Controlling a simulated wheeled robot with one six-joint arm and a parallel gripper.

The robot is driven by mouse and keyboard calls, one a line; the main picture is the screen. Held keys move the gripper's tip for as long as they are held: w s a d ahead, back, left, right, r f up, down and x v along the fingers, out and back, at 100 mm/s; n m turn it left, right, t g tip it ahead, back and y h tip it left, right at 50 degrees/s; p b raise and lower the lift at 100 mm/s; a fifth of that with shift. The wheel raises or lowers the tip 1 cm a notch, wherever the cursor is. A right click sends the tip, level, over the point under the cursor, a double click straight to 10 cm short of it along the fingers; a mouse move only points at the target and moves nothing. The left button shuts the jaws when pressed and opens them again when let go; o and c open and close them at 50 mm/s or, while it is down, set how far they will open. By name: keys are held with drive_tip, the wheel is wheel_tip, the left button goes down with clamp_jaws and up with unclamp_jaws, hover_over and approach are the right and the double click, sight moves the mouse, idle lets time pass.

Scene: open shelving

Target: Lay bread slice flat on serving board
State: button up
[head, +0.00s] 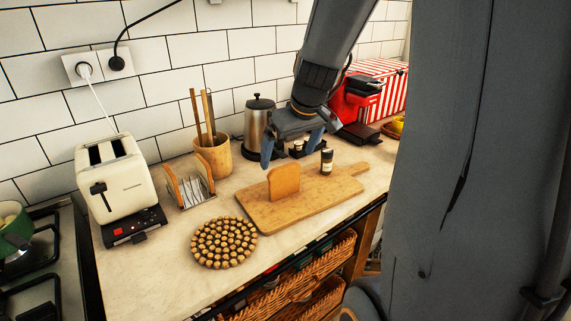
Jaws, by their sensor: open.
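A bread slice (284,182) stands upright on the wooden serving board (322,199), near the board's left part. My gripper (291,149) is above the slice, with its blue fingers apart and nothing between them. The fingers look clear of the slice, though the exact gap is hard to judge from this view.
A dark jar (326,162) stands on or beside the board's far edge. A round cork trivet (224,243) lies in front, a toaster (120,180) at left. A utensil pot (213,157) and a metal canister (259,127) stand behind. The counter's front left is clear.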

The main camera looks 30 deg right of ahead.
drive_tip(key=v, duration=0.5)
drive_tip(key=s+a+f+m+g, duration=0.1)
drive_tip(key=s+a+f+g, duration=0.2)
drive_tip(key=s+a+f, duration=0.8)
wheel_tip(320, 180, down, 2)
drive_tip(key=s, duration=0.2)
drive_tip(key=shift+s+a+f+g+b, duration=0.2)
drive_tip(key=shift+s+a+g+b, duration=0.1)
drive_tip(key=shift+a+g, duration=0.1)
